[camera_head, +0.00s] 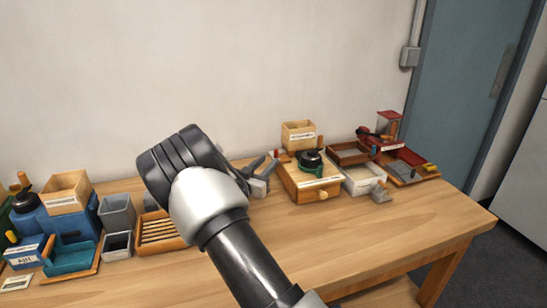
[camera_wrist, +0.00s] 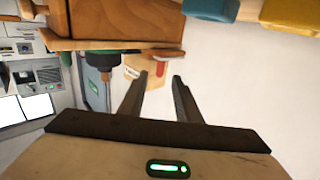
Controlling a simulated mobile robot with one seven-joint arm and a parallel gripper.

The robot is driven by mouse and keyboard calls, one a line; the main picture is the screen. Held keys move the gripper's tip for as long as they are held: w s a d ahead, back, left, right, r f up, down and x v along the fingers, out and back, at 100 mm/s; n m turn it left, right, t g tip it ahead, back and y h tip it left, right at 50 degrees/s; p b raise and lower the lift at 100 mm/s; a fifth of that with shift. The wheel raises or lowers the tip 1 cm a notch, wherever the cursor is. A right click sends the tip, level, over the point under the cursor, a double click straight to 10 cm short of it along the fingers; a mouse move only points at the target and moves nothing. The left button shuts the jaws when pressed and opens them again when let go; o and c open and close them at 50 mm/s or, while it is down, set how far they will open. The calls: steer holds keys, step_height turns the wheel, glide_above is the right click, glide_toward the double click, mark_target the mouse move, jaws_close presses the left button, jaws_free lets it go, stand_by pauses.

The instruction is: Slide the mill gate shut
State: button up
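A wooden box mill (camera_head: 310,185) with a dark top, a green collar and a round front knob stands right of centre on the table. A small red piece (camera_head: 275,154) shows at its left side. My gripper (camera_head: 268,172) is just left of this mill, its fingers apart with nothing seen between them. In the wrist view the open fingers (camera_wrist: 160,78) point towards a small red handle (camera_wrist: 161,66) in front of a pale labelled surface. I cannot tell for sure which part is the gate, or whether the fingers touch anything.
A blue mill (camera_head: 75,222), grey bins (camera_head: 117,213) and a slatted wooden tray (camera_head: 160,236) stand at left. A labelled wooden bin (camera_head: 298,134) is behind the wooden mill. A white tray (camera_head: 362,182) and a red mill (camera_head: 389,125) are at right. The front table strip is clear.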

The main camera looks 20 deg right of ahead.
mark_target(275, 154)
steer(key=shift+x, duration=2.8)
jaws_close()
